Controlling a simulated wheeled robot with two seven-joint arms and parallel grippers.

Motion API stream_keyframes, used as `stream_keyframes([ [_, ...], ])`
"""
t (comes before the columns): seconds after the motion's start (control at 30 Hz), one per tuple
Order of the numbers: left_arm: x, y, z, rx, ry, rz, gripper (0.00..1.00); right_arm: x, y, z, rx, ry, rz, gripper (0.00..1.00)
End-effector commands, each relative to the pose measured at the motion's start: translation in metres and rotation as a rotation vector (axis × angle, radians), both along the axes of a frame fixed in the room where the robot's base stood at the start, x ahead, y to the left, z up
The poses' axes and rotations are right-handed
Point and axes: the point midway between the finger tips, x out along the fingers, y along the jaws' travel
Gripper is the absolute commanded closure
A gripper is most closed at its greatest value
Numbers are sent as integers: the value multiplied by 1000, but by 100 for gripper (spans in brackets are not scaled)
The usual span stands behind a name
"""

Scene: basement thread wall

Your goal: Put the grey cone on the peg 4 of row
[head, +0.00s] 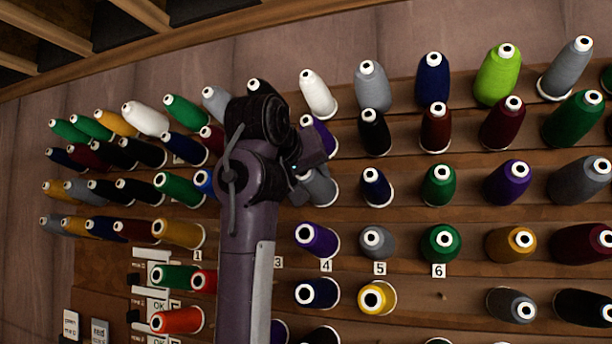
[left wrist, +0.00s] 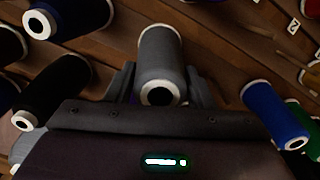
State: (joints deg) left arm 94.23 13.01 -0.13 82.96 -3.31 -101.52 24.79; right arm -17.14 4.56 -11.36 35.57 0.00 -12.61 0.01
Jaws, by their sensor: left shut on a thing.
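My left gripper (head: 312,168) is up against the thread wall, partly hidden behind its own wrist. In the left wrist view its fingers (left wrist: 160,88) are closed on the sides of a grey cone (left wrist: 160,50) with a white end. A grey cone also shows beside the gripper in the head view (head: 321,189); it looks like the same one. I cannot tell whether it still sits on a peg. The label 4 (head: 327,265) is just below a purple cone (head: 317,238) and above a navy cone (head: 317,293). My right gripper is not in view.
Cones crowd the wall in several rows. A navy cone (head: 376,187) and a black cone (head: 375,132) stand right of the gripper, a blue cone (head: 205,182) left of it. A bare spot (head: 443,296) shows below label 6 (head: 438,270). My arm hides part of the wall.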

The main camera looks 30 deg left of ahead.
Motion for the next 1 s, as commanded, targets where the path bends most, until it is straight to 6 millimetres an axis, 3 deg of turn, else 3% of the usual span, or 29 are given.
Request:
stream_keyframes([
  [0.43,0,-1,-2,0,-1,-1,72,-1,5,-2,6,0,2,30],
  [0.47,0,-1,-2,0,-1,-1,51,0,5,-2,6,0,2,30],
  [0.63,0,-1,-2,0,-1,0,28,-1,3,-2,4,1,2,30],
  [1.0,1,-1,-1,0,1,0,27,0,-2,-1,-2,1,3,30],
])
